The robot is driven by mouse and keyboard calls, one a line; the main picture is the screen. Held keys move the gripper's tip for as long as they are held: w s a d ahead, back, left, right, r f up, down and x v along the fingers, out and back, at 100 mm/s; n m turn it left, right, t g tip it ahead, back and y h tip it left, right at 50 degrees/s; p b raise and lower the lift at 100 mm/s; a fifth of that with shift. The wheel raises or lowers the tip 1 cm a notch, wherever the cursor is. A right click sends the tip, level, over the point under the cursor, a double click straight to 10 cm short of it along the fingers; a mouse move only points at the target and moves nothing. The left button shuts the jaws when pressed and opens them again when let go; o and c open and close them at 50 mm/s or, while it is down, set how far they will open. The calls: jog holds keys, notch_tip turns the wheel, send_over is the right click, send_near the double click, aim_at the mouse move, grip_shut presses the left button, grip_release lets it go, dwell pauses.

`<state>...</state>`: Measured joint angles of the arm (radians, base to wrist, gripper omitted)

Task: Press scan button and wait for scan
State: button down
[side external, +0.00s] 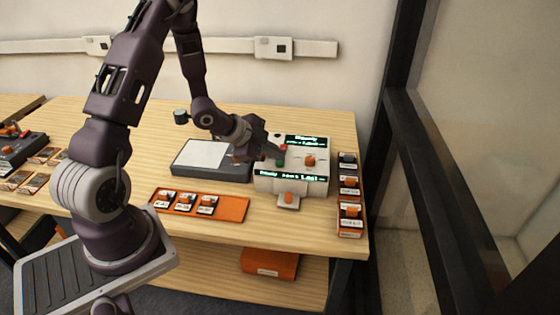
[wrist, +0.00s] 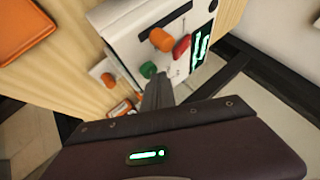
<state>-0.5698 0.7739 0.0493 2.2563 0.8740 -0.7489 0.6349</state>
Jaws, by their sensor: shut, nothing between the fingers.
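The scan device is a white box (side external: 262,183) with lit green text displays, too small to read surely. On its top are a red button (side external: 283,148), a green button (side external: 279,162) and an orange knob (side external: 309,160). The wrist view shows the red button (wrist: 181,47), green button (wrist: 148,70) and orange knob (wrist: 160,39). My gripper (side external: 276,153) is shut and empty, fingertips pointing at the box top. In the wrist view the fingertips (wrist: 160,76) appear right beside the green button. I cannot tell whether they touch it. Which button is for scanning is not readable.
A dark flat unit with a pale sheet (side external: 203,153) lies left of the box. An orange tray (side external: 233,209) holds several small labelled pieces in front. A small white piece with an orange knob (side external: 288,204) sits before the box. Labelled pieces (side external: 350,211) line the right edge.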

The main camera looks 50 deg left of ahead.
aim_at(277, 163)
jog(key=shift+f, duration=0.15)
dwell(0.4)
jog(key=shift+r, duration=0.85)
jog(key=shift+r, duration=2.5)
dwell(2.8)
